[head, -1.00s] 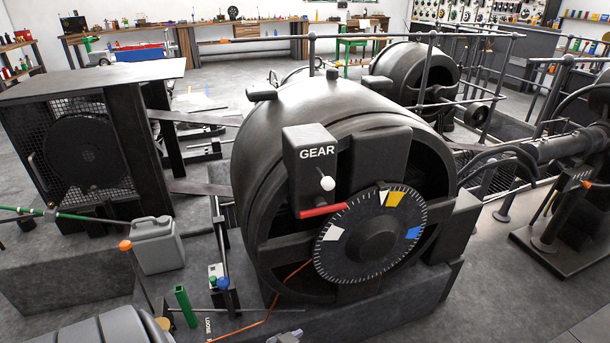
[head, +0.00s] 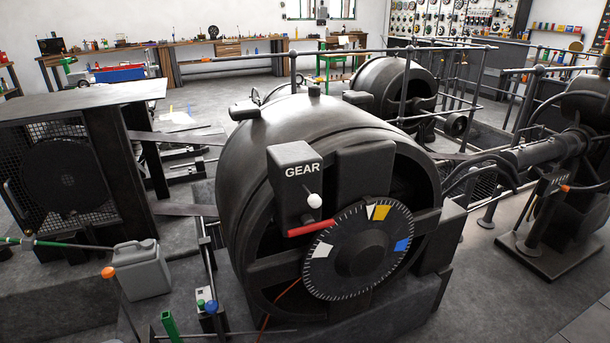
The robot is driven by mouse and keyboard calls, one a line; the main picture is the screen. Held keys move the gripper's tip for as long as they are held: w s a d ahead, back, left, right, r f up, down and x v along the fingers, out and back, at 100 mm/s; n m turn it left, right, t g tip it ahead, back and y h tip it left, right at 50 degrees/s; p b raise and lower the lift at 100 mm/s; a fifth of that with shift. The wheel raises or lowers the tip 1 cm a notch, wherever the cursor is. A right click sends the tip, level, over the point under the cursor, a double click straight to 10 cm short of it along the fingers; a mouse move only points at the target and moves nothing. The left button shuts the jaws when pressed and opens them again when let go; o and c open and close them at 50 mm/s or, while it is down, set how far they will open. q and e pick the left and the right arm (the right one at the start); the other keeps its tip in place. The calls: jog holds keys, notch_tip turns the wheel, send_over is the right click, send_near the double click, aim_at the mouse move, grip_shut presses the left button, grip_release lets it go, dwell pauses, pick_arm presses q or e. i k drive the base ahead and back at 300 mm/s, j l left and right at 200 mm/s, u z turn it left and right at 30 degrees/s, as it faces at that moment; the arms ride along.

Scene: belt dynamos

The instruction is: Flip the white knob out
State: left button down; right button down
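The white knob (head: 315,201) is a small round ball on the front of a dark box marked GEAR (head: 296,180). The box is fixed to the front of a large dark dynamo (head: 320,130). A red bar (head: 312,229) lies just below the box, and a dark dial (head: 358,250) with white, yellow and blue marks sits below and to the right. Neither of my grippers shows in the head view.
A grey canister (head: 142,270), an orange-knobbed lever (head: 109,272) and a green post (head: 170,326) stand at the left front. A mesh-sided machine (head: 65,180) is at the left. Railings (head: 400,48) run behind the dynamo. Open floor lies at the right front.

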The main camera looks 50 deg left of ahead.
aim_at(315, 201)
jog(key=k+j, duration=0.1)
jog(key=j, duration=0.35)
jog(key=k+j, duration=0.1)
jog(key=j, duration=0.35)
jog(key=k+j, duration=0.1)
jog(key=j, duration=0.35)
jog(key=k+j, duration=0.1)
jog(key=j, duration=0.35)
jog(key=i+z, duration=0.05)
